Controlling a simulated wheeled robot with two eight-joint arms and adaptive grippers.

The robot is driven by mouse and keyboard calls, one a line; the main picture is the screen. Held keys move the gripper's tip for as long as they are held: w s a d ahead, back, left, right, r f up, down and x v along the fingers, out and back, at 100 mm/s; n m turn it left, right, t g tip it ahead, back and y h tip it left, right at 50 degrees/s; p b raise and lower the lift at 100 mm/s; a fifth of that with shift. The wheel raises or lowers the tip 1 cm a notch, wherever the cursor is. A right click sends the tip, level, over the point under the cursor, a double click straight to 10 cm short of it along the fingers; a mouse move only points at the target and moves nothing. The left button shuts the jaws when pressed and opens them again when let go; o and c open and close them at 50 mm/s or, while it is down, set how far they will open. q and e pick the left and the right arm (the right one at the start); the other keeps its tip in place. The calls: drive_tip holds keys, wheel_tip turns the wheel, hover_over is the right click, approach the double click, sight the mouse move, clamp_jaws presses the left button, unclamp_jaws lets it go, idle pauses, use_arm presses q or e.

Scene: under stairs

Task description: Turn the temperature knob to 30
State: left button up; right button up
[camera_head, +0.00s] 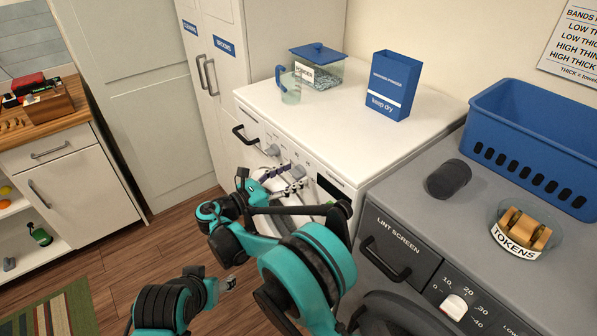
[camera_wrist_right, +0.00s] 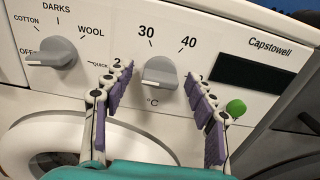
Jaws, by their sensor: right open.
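The grey temperature knob (camera_wrist_right: 160,72) is on the white washer's panel, below the labels 30 and 40; a label to its left is partly covered by a finger. I cannot tell exactly where its pointer aims. My right gripper (camera_wrist_right: 158,100) is open, with one purple-padded finger on each side of the knob and visible gaps between. In the head view the right gripper (camera_head: 287,180) is at the washer's front panel. My left gripper (camera_head: 228,284) is low, over the floor, away from the washer; its jaw state is unclear.
The programme knob (camera_wrist_right: 52,52) is left of the temperature knob; a green button (camera_wrist_right: 236,108) and dark display (camera_wrist_right: 245,75) are to its right. On the washer top stand a powder box (camera_head: 393,85) and a lidded container (camera_head: 318,68). A grey dryer (camera_head: 420,215) adjoins on the right.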

drive_tip(key=shift+s+a, duration=0.15)
drive_tip(key=c, duration=1.2)
drive_tip(key=shift+o, duration=0.2)
drive_tip(key=shift+m, duration=0.3)
drive_tip(key=m, duration=1.1)
drive_tip(key=shift+s, duration=0.1)
